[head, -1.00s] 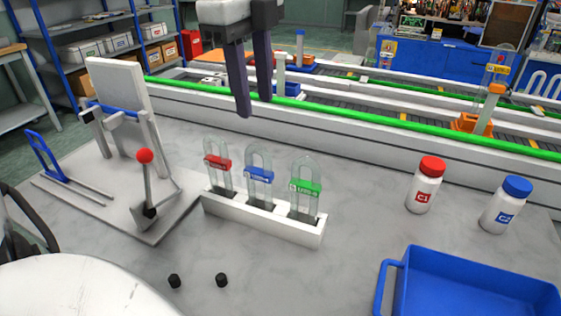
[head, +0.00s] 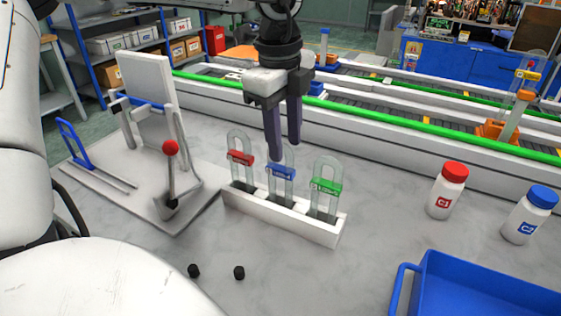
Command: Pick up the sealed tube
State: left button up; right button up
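Three clear tubes with rounded tops stand upright in a white rack: one with a red band (head: 240,158), one with a blue band (head: 281,172), one with a green band (head: 326,187). The white rack (head: 285,215) sits on the grey table. My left gripper (head: 284,150) points down, its two dark fingers apart with a gap between them. Its fingertips overlap the top of the blue-banded tube in the picture; I cannot tell whether they are around it or behind it. All three tubes still sit in the rack. My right gripper is not in view.
A lever fixture with a red knob (head: 170,148) stands left of the rack. Two small black caps (head: 239,272) lie in front. A red-capped bottle (head: 447,192), a blue-capped bottle (head: 529,215) and a blue tray (head: 470,285) are at right. A green-railed conveyor (head: 420,125) runs behind.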

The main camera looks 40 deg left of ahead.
pick_arm(q)
grip_shut()
dwell(1.3)
